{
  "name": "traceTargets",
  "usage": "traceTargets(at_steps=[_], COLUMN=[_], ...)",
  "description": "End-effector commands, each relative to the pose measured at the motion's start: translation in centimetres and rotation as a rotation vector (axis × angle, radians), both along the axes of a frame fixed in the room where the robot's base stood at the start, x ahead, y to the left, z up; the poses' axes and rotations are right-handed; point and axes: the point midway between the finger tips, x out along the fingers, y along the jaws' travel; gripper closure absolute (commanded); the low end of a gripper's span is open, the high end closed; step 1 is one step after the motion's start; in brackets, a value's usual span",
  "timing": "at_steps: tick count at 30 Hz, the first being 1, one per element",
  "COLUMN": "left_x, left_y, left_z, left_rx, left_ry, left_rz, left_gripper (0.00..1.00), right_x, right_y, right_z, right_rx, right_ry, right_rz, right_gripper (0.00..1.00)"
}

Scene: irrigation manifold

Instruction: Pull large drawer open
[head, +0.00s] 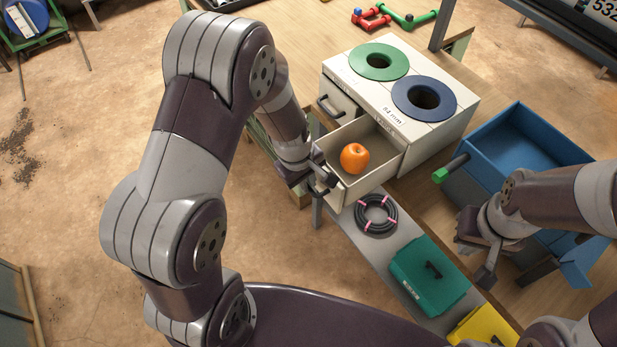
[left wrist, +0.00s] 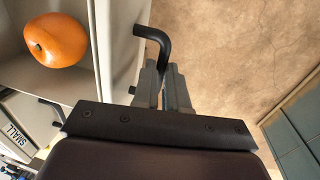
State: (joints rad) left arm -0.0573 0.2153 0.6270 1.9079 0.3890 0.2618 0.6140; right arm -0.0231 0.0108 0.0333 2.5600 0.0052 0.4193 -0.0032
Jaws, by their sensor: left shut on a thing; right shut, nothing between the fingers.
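The large drawer (head: 352,185) stands pulled out from the white cabinet (head: 440,133), with an orange fruit (head: 354,157) lying inside. In the left wrist view the drawer's front wall (left wrist: 120,45) and the orange fruit (left wrist: 56,40) show again. My left gripper (head: 325,181) is at the drawer's front. In the left wrist view its fingers (left wrist: 164,80) are shut on the black drawer handle (left wrist: 152,36). My right gripper (head: 486,272) is shut and empty, near the blue bin at the right.
The small drawer (head: 340,101) is beside the large one, its label (left wrist: 17,132) readable. Green (head: 379,61) and blue (head: 424,98) rings lie on the cabinet. A coiled hose (head: 376,215), green case (head: 429,274) and yellow case (head: 485,328) lie in front. A blue bin (head: 520,140) stands right.

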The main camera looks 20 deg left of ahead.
Motion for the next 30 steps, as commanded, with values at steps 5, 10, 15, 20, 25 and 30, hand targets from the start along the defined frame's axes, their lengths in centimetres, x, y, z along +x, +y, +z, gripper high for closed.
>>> traceTargets(at_steps=[5,10,15,20,25,30], left_x=[0.5,0.5,0.3,0.2,0.0,-0.6], left_y=[0.1,0.1,0.0,0.0,0.2,0.7], left_z=[0.5,0.5,0.3,0.2,2.0,6.5], left_rx=[0.0,0.0,0.0,0.0,-0.001,0.0], left_ry=[-0.018,-0.018,-0.011,-0.006,-0.009,-0.014], left_rz=[0.002,0.002,0.001,0.001,0.001,0.0], left_gripper=[1.0,1.0,0.62,0.62,0.62,0.62], right_x=[0.0,0.0,0.0,0.0,0.0,0.0], right_y=[0.0,0.0,0.0,0.0,0.0,0.0], right_z=[0.1,0.1,0.1,0.0,0.5,0.8], right_rx=[0.0,0.0,0.0,0.0,0.0,0.0], right_ry=[0.0,0.0,0.0,0.0,0.0,0.0], right_rz=[0.0,0.0,0.0,0.0,0.0,0.0], right_gripper=[1.0,1.0,1.0,1.0,1.0,1.0])
